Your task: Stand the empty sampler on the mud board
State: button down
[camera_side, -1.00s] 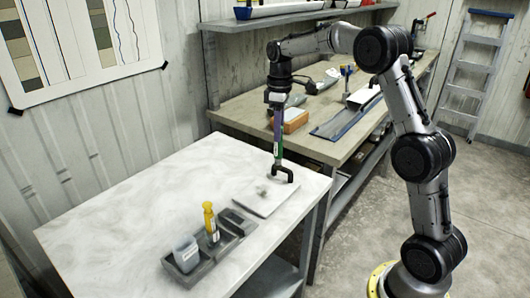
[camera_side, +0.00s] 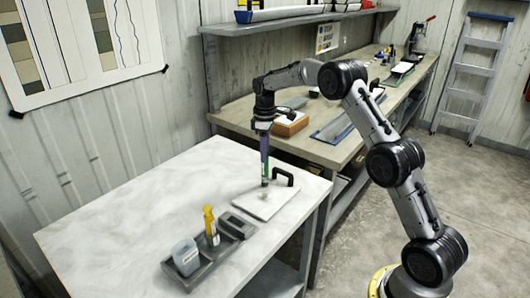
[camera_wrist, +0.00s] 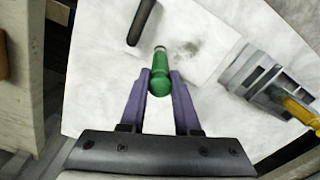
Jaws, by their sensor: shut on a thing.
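The sampler (camera_wrist: 160,77) is a short green cylinder with a pale, ring-like far end, seen in the wrist view. My gripper (camera_wrist: 160,85) has purple fingers shut on its sides. In the side view, the sampler (camera_side: 264,171) hangs roughly upright below my gripper (camera_side: 264,162). Its lower end is over the mud board, at or close to the surface; I cannot tell whether it touches. The mud board (camera_side: 262,208) is a thin pale slab with a dark smudge and a black handle (camera_side: 284,176) beside the sampler. The handle also shows in the wrist view (camera_wrist: 142,22).
A grey tray (camera_side: 205,268) sits at the table's front, holding a clear container (camera_side: 186,256), a yellow-topped tool (camera_side: 210,224) and a dark block (camera_side: 237,226). The white table (camera_side: 130,220) is bare to the left. A workbench with an orange-brown box (camera_side: 290,125) stands behind.

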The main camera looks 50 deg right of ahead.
jog(key=shift+f, duration=0.1)
jog(key=c, duration=0.6)
grip_release()
